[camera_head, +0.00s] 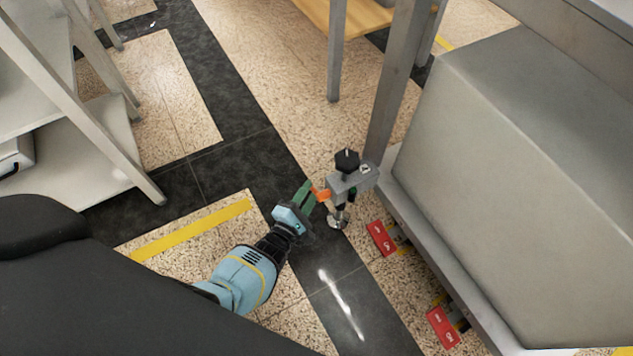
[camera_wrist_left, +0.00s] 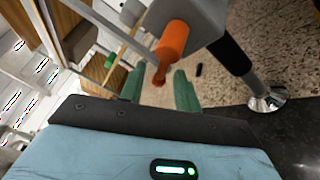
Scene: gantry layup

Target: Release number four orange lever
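The orange lever (camera_head: 321,194) sticks out to the left from a grey bracket (camera_head: 352,180) with a black knob on top, low at the corner of the metal frame. My left gripper (camera_head: 309,194) has green fingers and reaches the lever from the left. In the left wrist view the orange lever (camera_wrist_left: 171,45) points down toward the gripper, its narrow end between the two green fingers (camera_wrist_left: 160,88). The fingers stand apart with gaps beside the lever, so the gripper is open. The label on the bracket is too small to read. My right gripper is not in view.
A round metal foot (camera_head: 338,220) hangs below the bracket. Two red pedals or tags (camera_head: 381,238) sit along the base of the large grey box (camera_head: 510,190) at right. A shelf rack (camera_head: 75,150) stands at left.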

